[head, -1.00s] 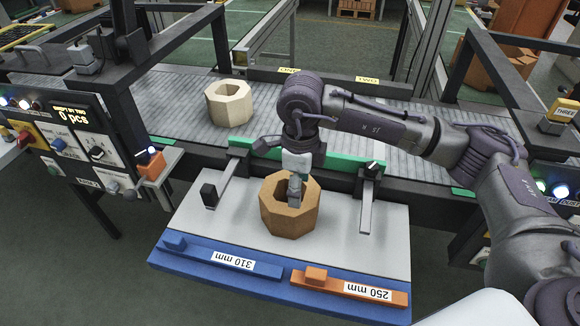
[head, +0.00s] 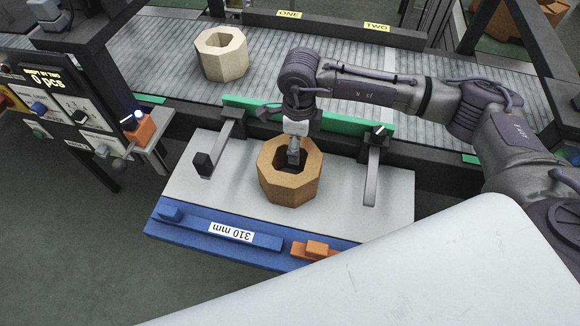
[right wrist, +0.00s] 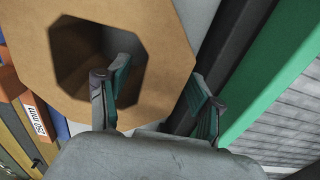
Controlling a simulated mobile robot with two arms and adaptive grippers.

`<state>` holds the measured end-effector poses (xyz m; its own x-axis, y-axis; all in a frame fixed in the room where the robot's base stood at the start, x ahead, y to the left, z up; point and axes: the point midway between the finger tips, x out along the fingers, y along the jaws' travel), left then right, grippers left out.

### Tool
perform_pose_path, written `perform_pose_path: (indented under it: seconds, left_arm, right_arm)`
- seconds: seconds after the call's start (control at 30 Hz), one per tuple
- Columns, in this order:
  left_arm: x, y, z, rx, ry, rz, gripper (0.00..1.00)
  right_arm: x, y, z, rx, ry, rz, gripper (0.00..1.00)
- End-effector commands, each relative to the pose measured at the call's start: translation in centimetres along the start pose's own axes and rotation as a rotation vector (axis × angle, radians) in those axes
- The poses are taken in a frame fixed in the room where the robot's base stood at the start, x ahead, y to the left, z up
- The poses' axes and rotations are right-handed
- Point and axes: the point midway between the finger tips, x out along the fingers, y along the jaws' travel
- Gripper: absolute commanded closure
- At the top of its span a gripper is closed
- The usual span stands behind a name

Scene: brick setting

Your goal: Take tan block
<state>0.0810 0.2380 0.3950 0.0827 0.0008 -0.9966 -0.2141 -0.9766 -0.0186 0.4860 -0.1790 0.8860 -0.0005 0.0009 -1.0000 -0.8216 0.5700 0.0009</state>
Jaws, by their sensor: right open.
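A tan octagonal block (head: 288,188) with a hole through its middle stands on the light grey plate of a workbench. My right gripper (head: 293,157) comes down at the block's hole and far wall. In the right wrist view the gripper (right wrist: 158,78) is open, with one finger over the hole and the other beyond the outer edge of the tan block (right wrist: 170,50). I cannot tell whether the fingers touch it. A paler, cream octagonal block (head: 221,64) stands on the roller conveyor behind. My left gripper is not in view.
A green strip (head: 240,106) runs along the plate's back edge. Two grey clamp bars (head: 372,172) flank the tan block. A blue bar marked 310 mm (head: 195,224) and an orange bar (head: 308,250) lie in front. A control panel (head: 65,105) stands left.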

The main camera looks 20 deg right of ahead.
Motion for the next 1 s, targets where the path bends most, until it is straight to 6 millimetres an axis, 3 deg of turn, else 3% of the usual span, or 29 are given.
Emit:
perform_pose_path:
  seconds: [0.17,0.4,0.67,1.0]
  left_arm:
    - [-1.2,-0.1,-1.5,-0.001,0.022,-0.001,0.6]
    - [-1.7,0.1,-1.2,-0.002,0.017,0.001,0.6]
    - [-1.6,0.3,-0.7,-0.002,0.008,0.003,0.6]
    - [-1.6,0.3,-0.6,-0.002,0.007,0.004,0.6]
  right_arm:
    - [1.9,0.0,0.3,0.001,0.003,0.004,0.34]
    - [5.0,-0.1,0.5,0.001,0.002,0.002,0.34]
    - [5.2,-0.1,0.5,0.0,0.001,0.001,0.36]
    - [5.2,-0.1,0.5,0.0,0.001,0.0,0.93]
